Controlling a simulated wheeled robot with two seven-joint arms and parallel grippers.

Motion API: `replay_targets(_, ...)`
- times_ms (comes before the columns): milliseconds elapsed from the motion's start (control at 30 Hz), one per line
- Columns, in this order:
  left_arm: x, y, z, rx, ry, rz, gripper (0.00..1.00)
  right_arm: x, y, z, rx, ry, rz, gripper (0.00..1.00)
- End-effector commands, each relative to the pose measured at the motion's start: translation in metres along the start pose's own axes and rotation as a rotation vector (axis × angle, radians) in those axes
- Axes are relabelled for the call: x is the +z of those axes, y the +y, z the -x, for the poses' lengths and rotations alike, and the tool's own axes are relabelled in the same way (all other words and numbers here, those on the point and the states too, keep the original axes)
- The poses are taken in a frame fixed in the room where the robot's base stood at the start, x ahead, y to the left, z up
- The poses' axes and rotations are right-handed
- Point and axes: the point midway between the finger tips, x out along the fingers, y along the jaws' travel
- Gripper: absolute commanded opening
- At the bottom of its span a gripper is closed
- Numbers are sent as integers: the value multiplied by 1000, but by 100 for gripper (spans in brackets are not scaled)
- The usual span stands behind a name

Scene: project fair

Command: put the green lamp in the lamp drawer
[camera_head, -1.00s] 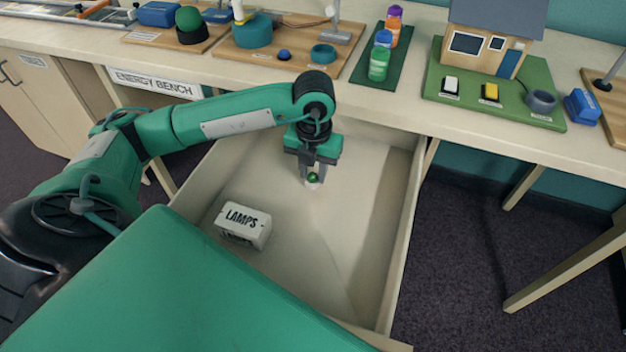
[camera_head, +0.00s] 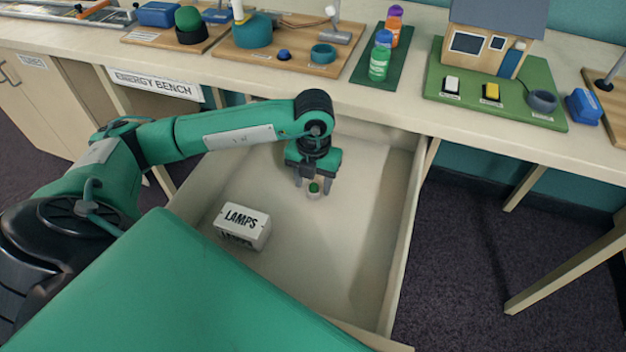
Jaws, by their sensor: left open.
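The green lamp (camera_head: 314,189) is small, with a green top and a pale base. It is low in the open drawer (camera_head: 345,262), toward the drawer's back, and appears to stand upright on the drawer floor. My left gripper (camera_head: 313,186) reaches down into the drawer with its jaws open, one finger on each side of the lamp. I cannot tell whether a finger touches it. A white box marked LAMPS (camera_head: 243,226) sits at the drawer's left. My right gripper is out of view.
The bench top (camera_head: 330,90) runs behind the drawer. It holds a green board with a model house (camera_head: 495,40), a dark green mat with several bottles (camera_head: 379,62), and wooden boards with parts. The drawer's right and front floor is clear.

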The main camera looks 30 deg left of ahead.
Motion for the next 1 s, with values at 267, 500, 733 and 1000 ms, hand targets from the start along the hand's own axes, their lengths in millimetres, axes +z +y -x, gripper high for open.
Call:
replay_targets(267,1,0,17,-2,-4,0,50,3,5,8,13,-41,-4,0)
replay_targets(500,1,0,72,-2,-5,0,50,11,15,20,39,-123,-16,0)
replay_targets(733,1,0,110,-2,-3,0,50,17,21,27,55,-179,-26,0)
replay_targets(1000,0,0,123,0,0,0,50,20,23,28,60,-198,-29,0)
